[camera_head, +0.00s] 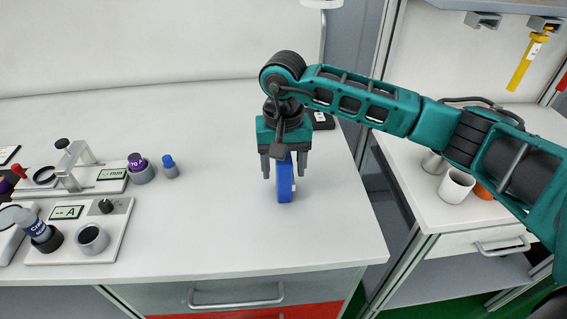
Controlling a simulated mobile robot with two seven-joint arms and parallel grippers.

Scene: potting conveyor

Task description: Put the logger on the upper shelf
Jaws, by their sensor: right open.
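A blue upright object, which looks like the logger (285,186), stands on the white worktop (230,225) near its right side. My right gripper (284,172) points down over it. Its fingers are open, one on each side of the blue object's upper part. I cannot tell whether either finger touches it. My left gripper is not in view. No shelf clearly shows as the upper shelf; a grey ledge with hooks (483,19) is at the top right.
A dark device (321,119) lies behind my right gripper. At the left are a white tray (72,252) marked A, a blue-capped vial (170,167) and a purple-capped bottle (140,168). A second bench at the right holds a white cup (456,186). The central worktop is clear.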

